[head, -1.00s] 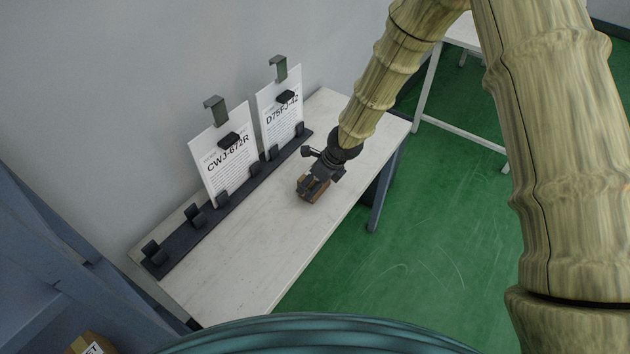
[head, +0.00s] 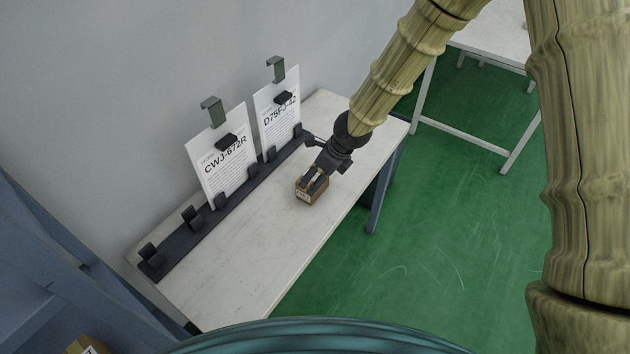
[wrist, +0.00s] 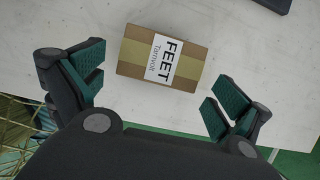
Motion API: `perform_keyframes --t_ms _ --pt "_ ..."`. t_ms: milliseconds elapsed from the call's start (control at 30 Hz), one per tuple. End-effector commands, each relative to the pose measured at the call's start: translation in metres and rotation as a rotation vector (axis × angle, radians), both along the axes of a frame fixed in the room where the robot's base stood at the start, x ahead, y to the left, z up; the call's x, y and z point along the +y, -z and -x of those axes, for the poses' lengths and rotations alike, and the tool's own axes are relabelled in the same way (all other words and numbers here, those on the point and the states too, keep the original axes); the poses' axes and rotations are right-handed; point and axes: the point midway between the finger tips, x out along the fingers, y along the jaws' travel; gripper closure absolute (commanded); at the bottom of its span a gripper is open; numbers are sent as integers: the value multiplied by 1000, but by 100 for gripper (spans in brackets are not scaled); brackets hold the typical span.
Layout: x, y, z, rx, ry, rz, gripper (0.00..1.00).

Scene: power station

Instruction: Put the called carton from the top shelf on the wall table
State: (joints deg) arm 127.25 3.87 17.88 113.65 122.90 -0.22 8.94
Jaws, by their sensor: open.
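A small brown carton (head: 312,191) stands on the white wall table (head: 240,262), near its middle. In the wrist view the carton (wrist: 135,55) has a white label reading "FEET" and "Tamvolt" and a paler tape band. My gripper (head: 322,178) is just above and behind the carton in the head view. In the wrist view its two green-padded fingers (wrist: 158,92) are spread wide, with the carton beyond them and between their lines. Nothing is held. The top shelf is not clearly in view.
A dark rail with clips (head: 180,250) runs along the wall side of the table, holding sheets marked CWJ-672R (head: 223,160) and D75FJ-42 (head: 280,118). A blue rack (head: 60,250) with another carton (head: 85,345) is at lower left. A second white table (head: 495,40) stands at upper right.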

Motion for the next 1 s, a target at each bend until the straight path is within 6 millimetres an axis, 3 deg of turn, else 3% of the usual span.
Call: perform_keyframes --t_ms 200,500,867,1000 --pt "-10 -29 7 -1 1 -3 0" --pt "-19 -56 14 0 1 -2 0" --pt "-22 -63 16 0 -1 1 0" --pt "-26 -53 22 6 -27 22 0"
